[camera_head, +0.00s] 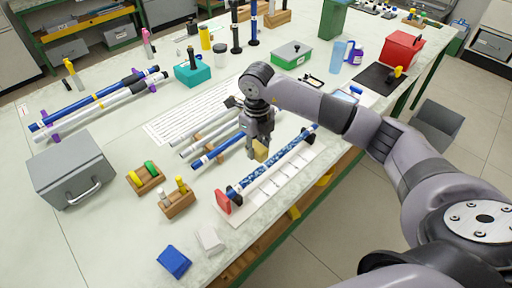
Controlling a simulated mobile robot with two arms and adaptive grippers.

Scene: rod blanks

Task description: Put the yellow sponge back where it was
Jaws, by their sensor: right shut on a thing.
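The yellow sponge (261,151) is a small block held low between the fingers of my right gripper (256,150). The gripper points down and is shut on it, above the table between the rack of rods and the long blue rod. The sponge seems to be a little above or close to the table; the exact gap cannot be told. My left gripper is not in the picture.
A blue patterned rod (264,165) lies on a white marked board near the front edge. Grey and blue rods (205,137) lie left of the gripper. A grey metal box (73,171), small wooden blocks with pegs (177,202), and a blue cloth (174,262) are to the left and front.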

